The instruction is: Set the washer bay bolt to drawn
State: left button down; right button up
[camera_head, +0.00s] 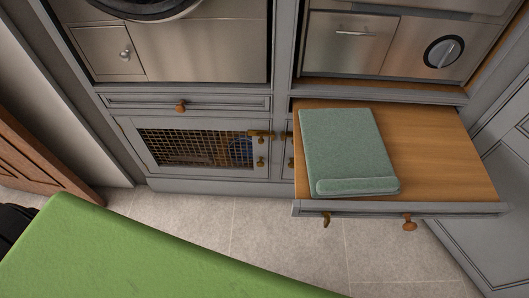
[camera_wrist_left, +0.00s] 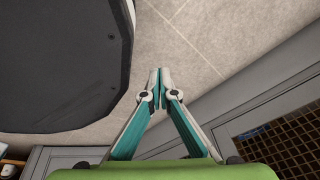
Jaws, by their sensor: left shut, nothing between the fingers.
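The washer bay stands at the upper left of the head view, with a mesh-fronted door (camera_head: 195,148) below it. A small brass bolt (camera_head: 260,134) lies horizontally at this door's upper right, by the post between the two bays. It is too small to tell whether it is drawn or shot. A brass knob (camera_head: 261,162) sits below it. My left gripper (camera_wrist_left: 158,74) shows in the left wrist view, its fingertips together and empty, over the tiled floor and apart from the cabinet. In the head view its fingers are not visible. My right gripper is not in view.
An open wooden drawer (camera_head: 440,150) juts out right of the mesh door, with a folded green towel (camera_head: 345,145) on it. A closed drawer (camera_head: 220,103) is above the mesh door. A brown wooden door (camera_head: 45,165) is at left.

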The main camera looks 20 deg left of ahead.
pick_arm(q)
jog(key=w+d+r+m+t+b, duration=0.1)
jog(key=w+r+m+t+b, duration=0.2)
jog(key=w, duration=0.6)
jog(key=w+d+r+m+t+b, duration=0.1)
jog(key=w+m+t+b, duration=0.2)
jog(key=w, duration=0.6)
jog(key=w+r+m+t+b, duration=0.1)
jog(key=w+r+m+b, duration=0.3)
jog(key=w, duration=0.6)
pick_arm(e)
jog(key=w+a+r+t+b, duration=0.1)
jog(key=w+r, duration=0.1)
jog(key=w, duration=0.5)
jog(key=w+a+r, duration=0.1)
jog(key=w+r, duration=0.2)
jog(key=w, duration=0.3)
pick_arm(q)
jog(key=w+d+r+m+t+h+b, duration=0.1)
jog(key=w+r+m+t+b, duration=0.5)
jog(key=w+r, duration=0.6)
notch_tip(320, 180, up, 3)
jog(key=d+m+b, duration=0.1)
jog(key=m+b, duration=0.1)
jog(key=shift+m+b, duration=0.3)
jog(key=shift+b, duration=0.1)
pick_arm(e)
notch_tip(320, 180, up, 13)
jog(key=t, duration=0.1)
